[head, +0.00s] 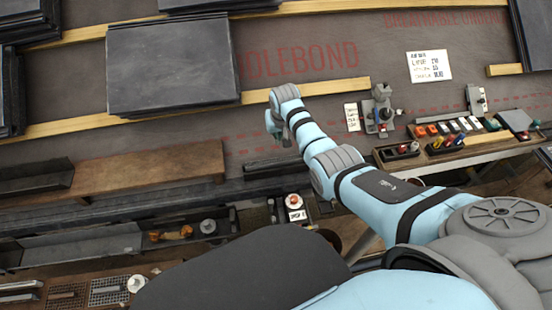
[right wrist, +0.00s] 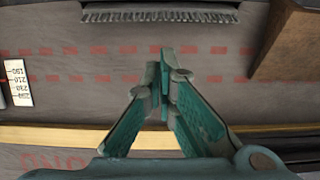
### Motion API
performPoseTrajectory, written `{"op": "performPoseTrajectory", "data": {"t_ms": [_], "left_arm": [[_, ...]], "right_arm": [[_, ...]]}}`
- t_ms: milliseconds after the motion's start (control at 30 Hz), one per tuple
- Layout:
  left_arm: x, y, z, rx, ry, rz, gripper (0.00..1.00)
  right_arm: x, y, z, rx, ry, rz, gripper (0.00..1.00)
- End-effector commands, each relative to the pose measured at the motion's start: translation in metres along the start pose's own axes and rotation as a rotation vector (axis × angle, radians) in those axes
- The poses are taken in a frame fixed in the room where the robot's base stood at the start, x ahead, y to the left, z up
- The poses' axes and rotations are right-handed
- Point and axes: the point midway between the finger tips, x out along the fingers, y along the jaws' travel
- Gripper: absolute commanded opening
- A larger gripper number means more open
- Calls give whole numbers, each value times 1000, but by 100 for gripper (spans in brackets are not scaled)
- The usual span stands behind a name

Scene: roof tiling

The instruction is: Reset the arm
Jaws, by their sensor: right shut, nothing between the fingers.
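My right arm reaches from the lower right of the head view up over the grey roof membrane (head: 330,95). Its teal gripper (head: 275,122) hangs above the membrane, just below the end of a wooden batten (head: 330,87). In the right wrist view the right gripper (right wrist: 165,78) has its fingertips together with nothing between them. Red dashed lines on the membrane show behind the tips. The gripper appears to touch nothing. My left gripper is not in view.
A dark slate stack (head: 172,62) lies left of the gripper. A brown wooden plank (head: 150,175) lies lower left. A grey tool (head: 378,110) and a tray of coloured items (head: 455,138) are at right. In the wrist view a ribbed grey strip (right wrist: 160,15) lies beyond the fingertips.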

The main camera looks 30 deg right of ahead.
Motion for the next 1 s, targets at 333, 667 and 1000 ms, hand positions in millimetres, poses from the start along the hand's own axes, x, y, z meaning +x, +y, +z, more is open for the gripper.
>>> {"op": "performPoseTrajectory", "data": {"t_ms": [333, 667, 1000], "left_arm": [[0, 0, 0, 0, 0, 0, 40], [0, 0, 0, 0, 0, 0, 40], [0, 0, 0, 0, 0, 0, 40]], "right_arm": [[5, 2, 10, -8, -1, 3, 0], [7, 36, 176, -168, 16, 23, 0], [-62, 54, 289, -282, 26, 12, 0]]}}
